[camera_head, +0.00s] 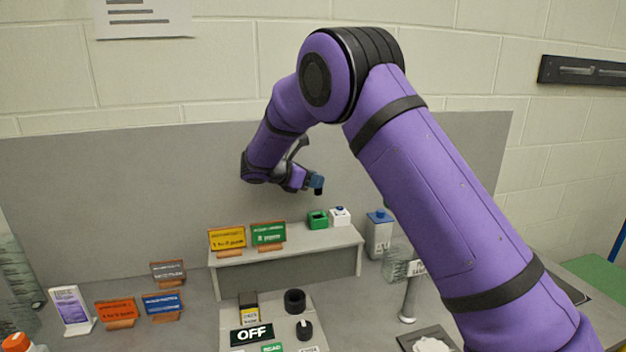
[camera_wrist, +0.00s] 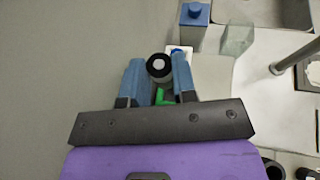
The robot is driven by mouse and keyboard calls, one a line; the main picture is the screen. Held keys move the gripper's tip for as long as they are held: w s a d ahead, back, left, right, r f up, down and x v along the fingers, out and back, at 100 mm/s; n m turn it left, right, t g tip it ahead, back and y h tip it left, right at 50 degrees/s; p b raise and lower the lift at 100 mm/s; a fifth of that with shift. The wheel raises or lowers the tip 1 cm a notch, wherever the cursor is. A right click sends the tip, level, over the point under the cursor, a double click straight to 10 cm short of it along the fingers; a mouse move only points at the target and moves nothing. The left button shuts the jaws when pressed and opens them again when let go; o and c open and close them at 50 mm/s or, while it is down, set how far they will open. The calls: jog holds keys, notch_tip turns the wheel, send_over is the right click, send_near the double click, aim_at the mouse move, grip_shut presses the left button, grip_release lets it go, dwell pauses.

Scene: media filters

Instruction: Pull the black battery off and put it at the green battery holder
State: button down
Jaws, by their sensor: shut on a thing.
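My gripper (camera_head: 316,181) is shut on the black battery (camera_wrist: 159,67), which has a pale round end and sits between the blue fingers in the wrist view. In the head view the battery's dark end (camera_head: 319,191) points down below the fingertips. The green battery holder (camera_head: 318,220) stands on the raised grey shelf, below my gripper and apart from the battery. In the wrist view only part of the green holder (camera_wrist: 163,97) shows between the fingers; the battery and gripper hide the rest.
A white holder (camera_head: 340,217) with a blue top is right beside the green one. Yellow (camera_head: 227,239) and green (camera_head: 268,233) signs stand on the shelf (camera_head: 290,246) to the left. A blue-capped bottle (camera_head: 379,236) stands right of the shelf. The grey back panel is behind my gripper.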

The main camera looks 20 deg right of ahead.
jog(key=shift+a, duration=0.1)
send_over(313, 218)
jog(key=shift+f, duration=2.95)
jog(key=shift+f, duration=1.85)
jog(key=c, duration=0.9)
grip_release()
jog(key=shift+o, duration=0.4)
jog(key=shift+r, duration=0.45)
notch_tip(313, 218, up, 3)
jog(key=shift+f, duration=0.2)
jog(key=s+r, duration=0.1)
jog(key=s, duration=1.5)
jog(key=shift+r, duration=0.3)
